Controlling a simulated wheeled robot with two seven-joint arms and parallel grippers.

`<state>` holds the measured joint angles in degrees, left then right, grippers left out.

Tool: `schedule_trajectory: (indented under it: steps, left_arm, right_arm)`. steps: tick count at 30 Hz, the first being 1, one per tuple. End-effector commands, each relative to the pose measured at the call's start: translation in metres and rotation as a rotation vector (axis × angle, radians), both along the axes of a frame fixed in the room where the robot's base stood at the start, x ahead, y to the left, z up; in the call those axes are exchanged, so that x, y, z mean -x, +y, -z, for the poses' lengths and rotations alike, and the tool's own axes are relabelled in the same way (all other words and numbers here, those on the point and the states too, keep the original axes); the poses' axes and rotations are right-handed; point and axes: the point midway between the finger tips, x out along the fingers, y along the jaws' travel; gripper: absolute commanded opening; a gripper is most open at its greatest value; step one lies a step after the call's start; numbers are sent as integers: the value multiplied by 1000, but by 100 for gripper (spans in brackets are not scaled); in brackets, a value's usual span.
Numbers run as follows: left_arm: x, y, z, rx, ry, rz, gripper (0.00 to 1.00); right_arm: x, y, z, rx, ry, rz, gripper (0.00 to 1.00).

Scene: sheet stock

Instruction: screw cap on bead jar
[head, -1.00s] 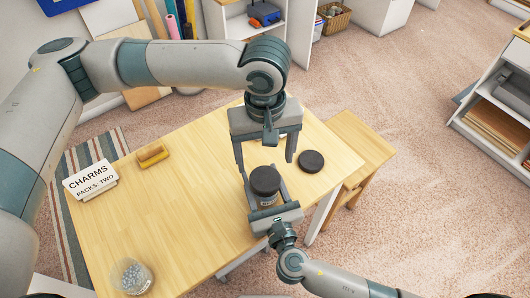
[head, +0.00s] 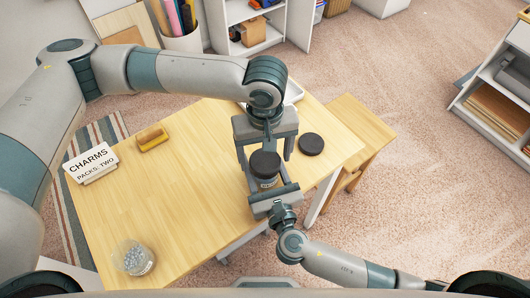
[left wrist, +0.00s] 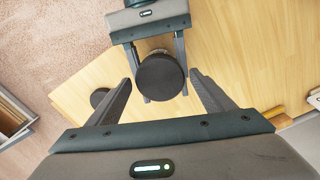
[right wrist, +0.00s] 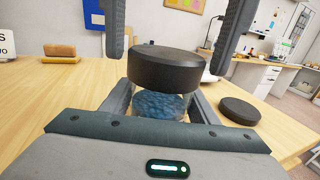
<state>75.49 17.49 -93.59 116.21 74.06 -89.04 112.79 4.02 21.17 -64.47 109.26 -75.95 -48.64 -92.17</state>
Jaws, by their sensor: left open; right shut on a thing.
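The bead jar (head: 267,183) is a clear jar with blue beads, which show in the right wrist view (right wrist: 160,104). It stands upright near the table's front edge. My right gripper (right wrist: 160,92) is shut on the jar's sides. A black round cap (head: 265,162) sits on top of the jar; it also shows in the left wrist view (left wrist: 160,77). I cannot tell how tightly it sits. My left gripper (head: 264,161) is open above the jar, pointing down, its fingers on either side of the cap and apart from it.
Another black disc (head: 311,144) lies on the wooden table (head: 180,200) to the right of the jar. A clear container of pale pieces (head: 133,257) is at front left. A sign (head: 91,163) and a yellow-brown block (head: 152,138) are at the left. The table's middle is clear.

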Motion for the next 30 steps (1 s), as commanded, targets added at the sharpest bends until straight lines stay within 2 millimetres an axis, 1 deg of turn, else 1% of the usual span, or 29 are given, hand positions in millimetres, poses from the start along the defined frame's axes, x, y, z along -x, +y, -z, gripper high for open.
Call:
schedule_trajectory:
  steps: [1, 2, 3, 5, 6, 13, 17, 20, 30]
  left_arm:
    - [0, 0, 0, 0, 0, 0, 68]
    - [0, 0, 0, 0, 0, 0, 61]
    - [0, 0, 0, 0, 0, 0, 51]
    - [0, 0, 0, 0, 0, 0, 37]
    - [0, 0, 0, 0, 0, 0, 32]
    - [0, 0, 0, 0, 0, 23, 31]
    - [0, 0, 0, 0, 0, 123, 31]
    - [0, 0, 0, -1, 1, 256, 31]
    - [0, 0, 0, -1, 1, 780, 31]
  right_arm:
    - [0, 0, 1, 1, 2, 0, 0]
    - [0, 0, 1, 1, 2, 0, 0]
    - [0, 0, 1, 1, 2, 0, 0]
    - [0, 0, 1, 1, 2, 0, 0]
    - [0, 0, 1, 1, 2, 0, 0]
    - [0, 0, 1, 1, 2, 0, 0]
    - [0, 0, 1, 1, 2, 0, 0]
    - [0, 0, 1, 1, 2, 0, 0]
    - [0, 0, 1, 1, 2, 0, 0]
